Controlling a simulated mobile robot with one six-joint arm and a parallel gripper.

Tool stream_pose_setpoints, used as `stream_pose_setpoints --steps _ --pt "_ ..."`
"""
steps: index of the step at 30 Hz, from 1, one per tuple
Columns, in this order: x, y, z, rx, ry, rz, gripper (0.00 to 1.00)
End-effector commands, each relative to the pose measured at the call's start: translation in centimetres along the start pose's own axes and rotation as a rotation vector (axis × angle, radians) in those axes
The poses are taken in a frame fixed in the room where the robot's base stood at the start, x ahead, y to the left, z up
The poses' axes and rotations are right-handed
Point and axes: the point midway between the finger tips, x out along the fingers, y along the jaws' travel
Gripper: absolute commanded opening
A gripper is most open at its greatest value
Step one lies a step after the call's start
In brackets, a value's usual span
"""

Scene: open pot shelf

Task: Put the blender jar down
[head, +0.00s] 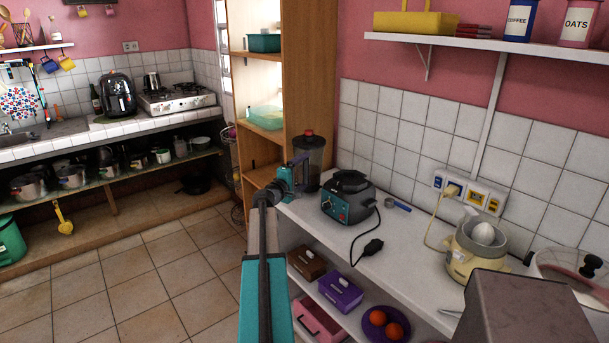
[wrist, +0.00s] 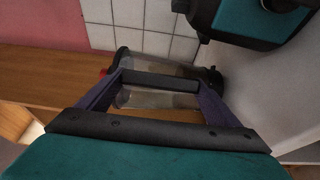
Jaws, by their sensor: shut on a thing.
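The blender jar (head: 314,152) is clear grey with a dark lid and a red knob on top. It stands upright at the far left end of the white counter; I cannot tell whether its bottom touches the counter. My gripper (head: 299,166) is at its left side, shut on its black handle. In the wrist view the handle (wrist: 160,80) lies across between my two fingers, with the clear jar (wrist: 135,97) behind it. The teal and black blender base (head: 345,202) stands on the counter to the right, apart from the jar; it also shows in the wrist view (wrist: 258,22).
The white counter (head: 400,258) also holds a blue-handled scoop (head: 397,205), a black plug and cord, a cream juicer (head: 477,250) and a pot (head: 575,272). A wooden shelf unit (head: 307,65) rises behind the jar. Boxes and a purple bowl sit on the shelf below.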

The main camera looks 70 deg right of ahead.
Motion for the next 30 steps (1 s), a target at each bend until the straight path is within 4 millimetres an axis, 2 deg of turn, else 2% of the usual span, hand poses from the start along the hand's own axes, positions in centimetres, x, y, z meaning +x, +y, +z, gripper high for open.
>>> stream_pose_setpoints --steps 7,22,23,25,30 --pt "0.0 -1.6 0.0 0.0 0.0 0.003 0.23" --pt "-0.1 -2.0 -0.1 0.0 0.001 0.003 0.23" --pt "-0.1 -2.1 -0.1 0.0 0.002 0.0 0.87" --pt "-0.1 -2.1 -0.1 0.0 0.002 0.0 0.99" --pt "-0.1 -2.1 -0.2 0.0 0.002 0.0 1.0"
